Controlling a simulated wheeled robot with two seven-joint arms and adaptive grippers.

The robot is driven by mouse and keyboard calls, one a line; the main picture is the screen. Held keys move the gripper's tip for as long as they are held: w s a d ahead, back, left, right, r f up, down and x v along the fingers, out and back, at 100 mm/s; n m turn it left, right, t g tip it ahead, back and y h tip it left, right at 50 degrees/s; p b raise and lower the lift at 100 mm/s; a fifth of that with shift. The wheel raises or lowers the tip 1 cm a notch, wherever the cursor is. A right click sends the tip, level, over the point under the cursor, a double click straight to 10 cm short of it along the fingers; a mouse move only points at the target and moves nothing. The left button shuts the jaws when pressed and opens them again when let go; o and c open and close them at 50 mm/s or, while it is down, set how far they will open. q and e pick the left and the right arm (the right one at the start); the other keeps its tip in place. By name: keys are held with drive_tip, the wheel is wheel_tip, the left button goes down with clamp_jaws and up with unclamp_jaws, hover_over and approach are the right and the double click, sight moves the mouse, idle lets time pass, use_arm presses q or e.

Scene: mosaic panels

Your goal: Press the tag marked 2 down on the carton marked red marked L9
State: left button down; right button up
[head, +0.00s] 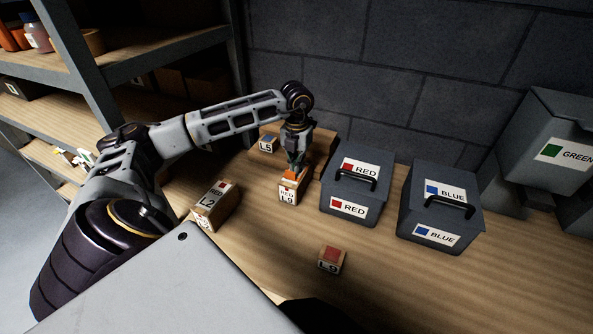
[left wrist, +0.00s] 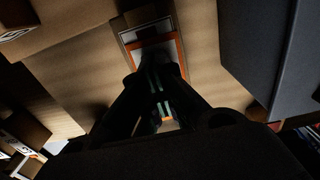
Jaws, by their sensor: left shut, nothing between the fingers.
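The carton marked RED and L9 (head: 287,199) stands on the wooden surface near the middle of the head view. An orange-edged piece (head: 290,175) shows at its top; it also shows in the left wrist view (left wrist: 179,47), over a paler panel. No 2 is readable on it, so I cannot tell if it is the tag. My left gripper (head: 296,166) points down right over this carton, shut and empty; its fingers show in the left wrist view (left wrist: 158,85) and hide part of the orange piece. Contact cannot be judged. My right gripper is not in view.
A carton marked RED L2 (head: 215,205) stands to the left, an L5 piece (head: 268,144) behind. A small red-topped L9 block (head: 331,262) lies in front. Grey RED (head: 351,190) and BLUE (head: 438,205) boxes stand right. Shelves (head: 160,55) rise at left.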

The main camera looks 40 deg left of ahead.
use_arm(q)
wheel_tip(320, 180, up, 8)
drive_tip(key=p, duration=0.5)
idle(1.1)
idle(0.9)
